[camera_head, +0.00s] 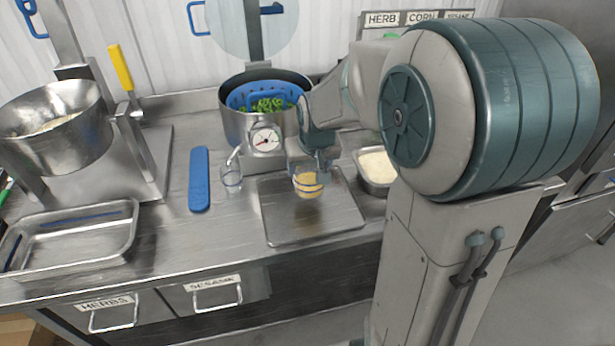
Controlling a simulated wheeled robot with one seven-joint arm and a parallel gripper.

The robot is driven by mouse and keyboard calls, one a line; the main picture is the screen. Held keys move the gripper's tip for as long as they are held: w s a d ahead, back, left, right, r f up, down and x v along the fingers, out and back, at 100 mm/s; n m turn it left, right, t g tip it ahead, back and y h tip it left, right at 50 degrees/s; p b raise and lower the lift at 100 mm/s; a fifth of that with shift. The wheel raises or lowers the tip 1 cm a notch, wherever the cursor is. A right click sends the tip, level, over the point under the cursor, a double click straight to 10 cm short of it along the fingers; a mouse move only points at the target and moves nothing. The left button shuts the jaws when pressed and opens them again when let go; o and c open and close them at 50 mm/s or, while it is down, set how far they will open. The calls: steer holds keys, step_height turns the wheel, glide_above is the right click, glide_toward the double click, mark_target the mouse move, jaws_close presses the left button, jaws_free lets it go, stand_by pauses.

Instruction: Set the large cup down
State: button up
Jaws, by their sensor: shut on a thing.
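The large cup (308,186) is a clear cup with yellowish contents and dark blue bands. It is over the flat steel tray or scale plate (285,232), towards its back right part. My gripper (310,172) is shut on the cup from above and behind. My arm covers part of the area to the right. I cannot tell whether the cup's base touches the plate.
A small clear cup (231,178) stands left of the plate. A pot (237,123) with a blue strainer of greens is behind, with a dial gauge (264,139). A rice pan (376,166) is right. A blue board (199,180) and an empty tray (72,241) lie left.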

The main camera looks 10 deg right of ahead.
steer(key=shift+a+f, duration=0.2)
steer(key=shift+a, duration=0.05)
steer(key=shift+f, duration=1.95)
steer(key=shift+f, duration=0.15)
steer(key=o, duration=1.1)
